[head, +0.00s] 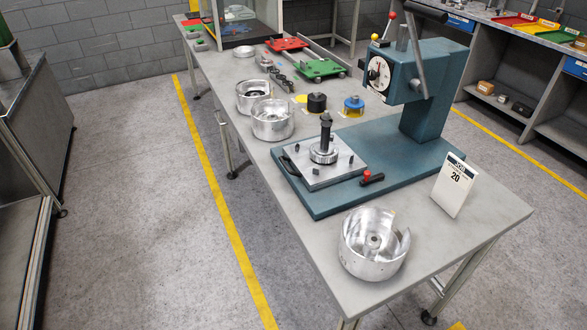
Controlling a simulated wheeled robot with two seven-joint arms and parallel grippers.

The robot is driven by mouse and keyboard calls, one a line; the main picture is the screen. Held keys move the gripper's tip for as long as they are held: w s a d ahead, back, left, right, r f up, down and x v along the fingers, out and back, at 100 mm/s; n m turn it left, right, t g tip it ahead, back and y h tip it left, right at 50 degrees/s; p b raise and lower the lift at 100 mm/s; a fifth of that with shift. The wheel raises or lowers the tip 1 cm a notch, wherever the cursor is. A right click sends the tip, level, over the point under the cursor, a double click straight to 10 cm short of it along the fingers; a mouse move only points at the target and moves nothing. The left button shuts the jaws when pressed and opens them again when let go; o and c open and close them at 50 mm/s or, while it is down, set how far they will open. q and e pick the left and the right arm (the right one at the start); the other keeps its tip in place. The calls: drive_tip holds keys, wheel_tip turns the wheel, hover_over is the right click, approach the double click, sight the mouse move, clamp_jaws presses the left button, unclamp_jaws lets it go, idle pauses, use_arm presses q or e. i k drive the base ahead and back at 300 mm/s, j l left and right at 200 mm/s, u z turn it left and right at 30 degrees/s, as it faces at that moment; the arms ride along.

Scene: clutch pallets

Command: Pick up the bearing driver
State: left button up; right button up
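The bearing driver cannot be singled out with certainty. A dark upright rod with a knob-like top (326,132) stands on a round metal collar (323,152) on the press's square metal plate (312,172). Behind it on the bench, a short black cylinder (317,103) and a blue round piece on a yellow base (354,106) stand side by side, apart from each other. Neither of my grippers is in view.
A teal press (430,105) with a dial and lever stands on the long grey bench (290,225). An open metal housing (374,244) and a "20" card (454,186) stand in front. Two more housings (272,121) line the left edge. Red (286,44) and green (320,68) pallets lie behind.

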sight(324, 148)
drive_tip(key=i+l+u, duration=0.1)
drive_tip(key=l, duration=0.45)
drive_tip(key=i+l+u, duration=0.1)
drive_tip(key=l, duration=0.5)
drive_tip(key=i+l, duration=0.2)
drive_tip(key=l, duration=0.4)
drive_tip(key=i+l+u, duration=0.15)
drive_tip(key=l, duration=0.45)
drive_tip(key=k+j, duration=0.05)
